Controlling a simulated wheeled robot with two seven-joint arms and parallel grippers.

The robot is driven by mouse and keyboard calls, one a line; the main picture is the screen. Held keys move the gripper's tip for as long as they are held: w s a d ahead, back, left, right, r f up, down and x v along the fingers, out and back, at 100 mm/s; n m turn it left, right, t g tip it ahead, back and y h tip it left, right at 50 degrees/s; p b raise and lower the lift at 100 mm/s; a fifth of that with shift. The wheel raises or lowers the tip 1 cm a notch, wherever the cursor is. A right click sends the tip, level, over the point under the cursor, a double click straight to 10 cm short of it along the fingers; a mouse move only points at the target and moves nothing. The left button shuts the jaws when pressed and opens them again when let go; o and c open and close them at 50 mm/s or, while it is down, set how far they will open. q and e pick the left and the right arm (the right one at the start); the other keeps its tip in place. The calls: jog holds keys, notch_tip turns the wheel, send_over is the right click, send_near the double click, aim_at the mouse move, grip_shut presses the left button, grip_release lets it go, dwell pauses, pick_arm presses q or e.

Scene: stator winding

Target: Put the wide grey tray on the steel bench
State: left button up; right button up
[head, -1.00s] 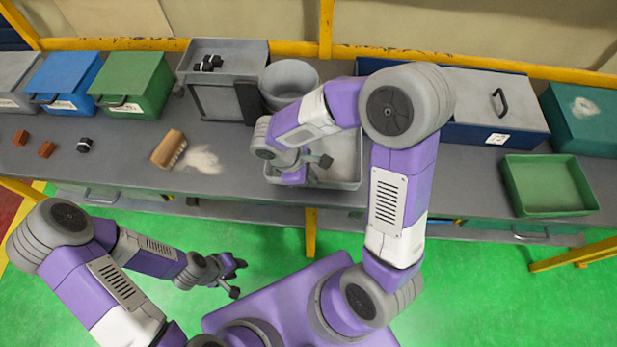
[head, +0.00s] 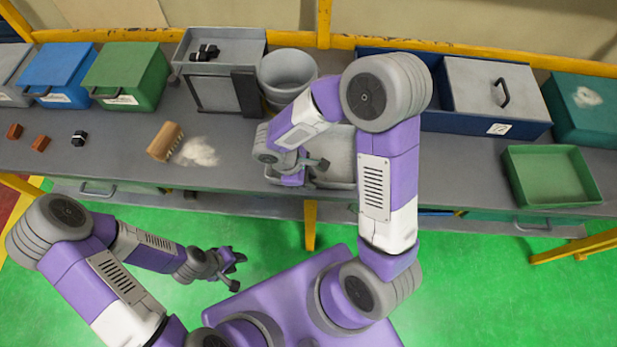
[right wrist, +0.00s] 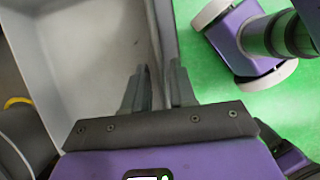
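The wide grey tray (head: 341,152) is at the middle of the steel bench (head: 440,165), near its front edge, partly hidden by my right arm. I cannot tell whether it rests on the bench or hangs just above it. My right gripper (head: 308,171) is at the tray's near side. In the right wrist view, my right gripper (right wrist: 161,80) has one finger inside the grey tray (right wrist: 100,45) and one outside, closed on its wall. My left gripper (head: 238,271) is open and empty over the green floor, in front of the bench.
A grey bucket (head: 286,72) stands just behind the tray. A brush (head: 165,141) and pale dust (head: 198,153) lie to the left. A green tray (head: 553,178) sits at the right. The bench between the two trays is mostly clear.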

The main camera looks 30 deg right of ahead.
jog(key=shift+r, duration=0.1)
jog(key=shift+r, duration=0.3)
jog(key=p+v, duration=0.3)
jog(key=v, duration=0.8)
jog(key=s+a+f+m+y, duration=0.1)
jog(key=s+f+m+y, duration=0.2)
jog(key=f, duration=0.5)
jog(key=s+a+f+m+t+y, duration=0.1)
jog(key=s+a+f+m+y, duration=0.1)
jog(key=f+m, duration=0.4)
jog(key=s+a+f+m+t+y, duration=0.1)
jog(key=s+f+m+y, duration=0.2)
jog(key=f, duration=0.8)
jog(key=shift+s+a+f+m+y, duration=0.15)
jog(key=shift+s+m, duration=0.1)
jog(key=shift+m, duration=0.3)
jog(key=shift+s+a+f+m+y, duration=0.15)
jog(key=shift+s+m, duration=0.1)
jog(key=shift+m, duration=0.3)
